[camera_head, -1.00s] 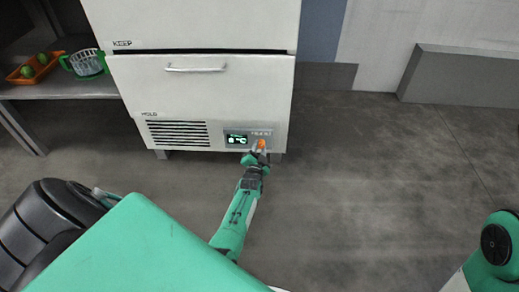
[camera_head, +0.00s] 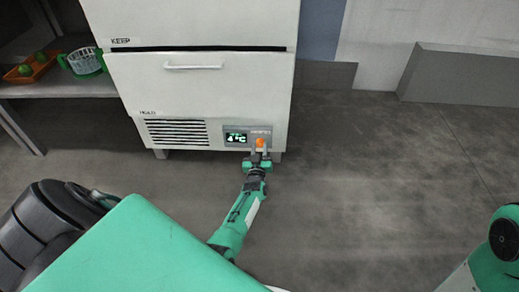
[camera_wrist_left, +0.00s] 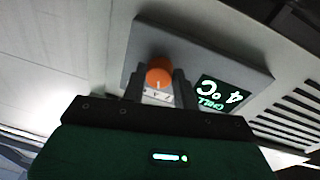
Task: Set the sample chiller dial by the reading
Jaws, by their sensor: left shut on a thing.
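The sample chiller (camera_head: 205,92) is a white cabinet with a control panel low on its front. The panel's dark display (camera_head: 237,138) reads 4 °C in pale characters. It also shows tilted in the left wrist view (camera_wrist_left: 220,95), with a smaller green word under the number. The orange dial (camera_head: 260,142) sits right of the display. My left gripper (camera_head: 260,151) is shut on the dial, and the left wrist view shows the dial (camera_wrist_left: 160,71) between its two fingers. My right arm shows at the right edge; its gripper is out of view.
A vent grille (camera_head: 178,132) is left of the panel. A shelf (camera_head: 65,90) at the left holds an orange tray (camera_head: 22,76) with green items and a basket (camera_head: 84,62) with green handles. A low grey block (camera_head: 460,76) stands at the back right. The floor on the right is clear.

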